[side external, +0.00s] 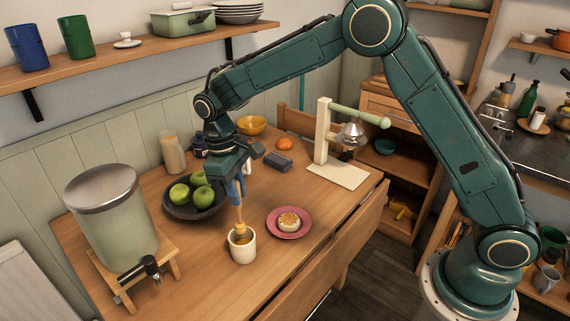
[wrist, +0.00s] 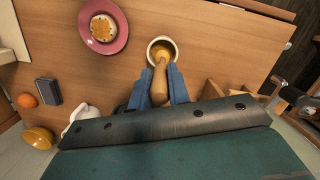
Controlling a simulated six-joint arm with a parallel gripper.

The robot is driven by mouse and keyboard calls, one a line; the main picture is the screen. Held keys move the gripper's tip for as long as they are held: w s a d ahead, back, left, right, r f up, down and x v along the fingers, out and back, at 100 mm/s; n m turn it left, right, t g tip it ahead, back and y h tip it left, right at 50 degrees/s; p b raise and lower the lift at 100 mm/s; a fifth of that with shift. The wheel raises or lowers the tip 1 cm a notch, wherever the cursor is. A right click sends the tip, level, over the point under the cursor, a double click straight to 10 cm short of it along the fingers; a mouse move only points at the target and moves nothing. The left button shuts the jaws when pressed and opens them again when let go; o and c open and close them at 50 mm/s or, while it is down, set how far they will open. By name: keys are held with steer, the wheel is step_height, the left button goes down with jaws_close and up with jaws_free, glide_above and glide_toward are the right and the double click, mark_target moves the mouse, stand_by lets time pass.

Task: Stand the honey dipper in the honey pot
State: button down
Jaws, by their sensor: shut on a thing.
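The honey pot (side external: 243,252) is a small cream cup standing upright on the wooden table. In the wrist view its rim (wrist: 150,45) surrounds amber honey. My gripper (side external: 238,188) is above the pot, with its blue fingers shut on the handle of the wooden honey dipper (side external: 239,216). The dipper hangs nearly upright, head down, at the pot's mouth. In the wrist view the dipper (wrist: 159,82) runs from between the fingertips (wrist: 161,88) to the pot opening. The head's lower end is hidden, so I cannot tell how deep it sits or whether it touches the pot.
A pink plate (side external: 289,222) with a pastry is right of the pot. A dark bowl of green apples (side external: 194,198) is behind-left, close to my gripper. A drink dispenser (side external: 113,220) on a wooden stand is left. A cream press stand (side external: 335,174) is at the back right.

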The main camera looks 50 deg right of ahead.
mark_target(240, 222)
steer(key=shift+f, duration=3)
steer(key=c, duration=1.3)
jaws_free()
steer(key=shift+o, duration=0.2)
step_height(240, 222, up, 14)
steer(key=w, duration=0.2)
steer(key=shift+a+f, duration=0.15)
steer(key=shift+a, duration=0.25)
steer(key=shift+s, duration=0.1)
